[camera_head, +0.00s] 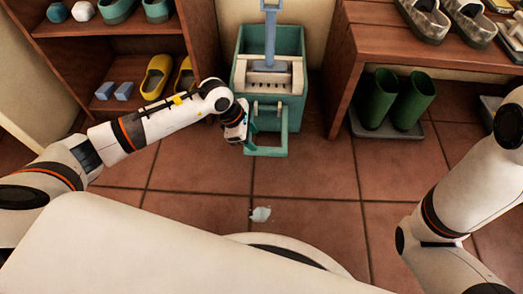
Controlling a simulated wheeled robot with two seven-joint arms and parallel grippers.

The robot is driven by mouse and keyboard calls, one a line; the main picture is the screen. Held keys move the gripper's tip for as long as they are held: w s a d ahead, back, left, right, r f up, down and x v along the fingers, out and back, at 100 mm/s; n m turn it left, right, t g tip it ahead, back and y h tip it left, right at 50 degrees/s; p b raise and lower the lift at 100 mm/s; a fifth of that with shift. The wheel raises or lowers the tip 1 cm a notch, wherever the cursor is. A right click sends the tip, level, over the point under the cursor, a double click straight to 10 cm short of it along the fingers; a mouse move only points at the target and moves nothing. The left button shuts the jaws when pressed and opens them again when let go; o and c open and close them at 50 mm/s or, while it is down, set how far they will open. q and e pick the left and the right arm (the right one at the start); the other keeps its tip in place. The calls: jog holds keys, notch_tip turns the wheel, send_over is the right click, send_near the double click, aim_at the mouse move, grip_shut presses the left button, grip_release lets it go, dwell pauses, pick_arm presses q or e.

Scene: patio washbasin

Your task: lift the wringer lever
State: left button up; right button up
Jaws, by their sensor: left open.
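A teal mop bucket (299,82) with a wringer stands on the floor by the wall, ahead of me. The wringer lever (284,126) looks like the teal loop hanging down at the front of the bucket. My left gripper (247,136) is open at the left side of the lever. It is very close to the lever, but I cannot tell whether they touch or whether the bar is between the fingers. My right arm shows at the right; its gripper is out of view.
A wooden shelf (112,29) with yellow and teal shoes is at the left. A wooden bench (440,60) with sandals is at the right, with green boots (413,98) on a grey tray below.

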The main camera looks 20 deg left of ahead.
aim_at(263, 149)
pick_arm(q)
jog(key=b+x, duration=0.3)
jog(key=x, duration=0.4)
grip_shut()
